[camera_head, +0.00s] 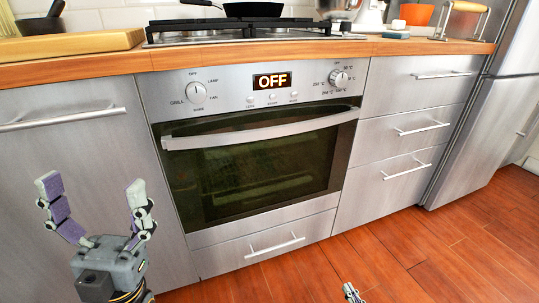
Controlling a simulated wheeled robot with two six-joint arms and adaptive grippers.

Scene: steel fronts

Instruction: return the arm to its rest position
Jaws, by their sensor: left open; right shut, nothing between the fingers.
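My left gripper (92,187) is at the lower left, in front of the grey cabinet door (70,140). Its two fingers point up and are spread wide, with nothing between them. My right gripper (351,291) shows only as a small tip at the bottom edge, over the wooden floor. It is shut and holds nothing that I can see. The rest of the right arm is out of the picture.
A steel oven (262,165) with its door closed and display reading OFF stands in the middle. Closed drawers (410,130) and a fridge (480,120) are to the right. A wooden worktop (80,72) carries a hob and a pan (253,10). The floor (420,255) at right is clear.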

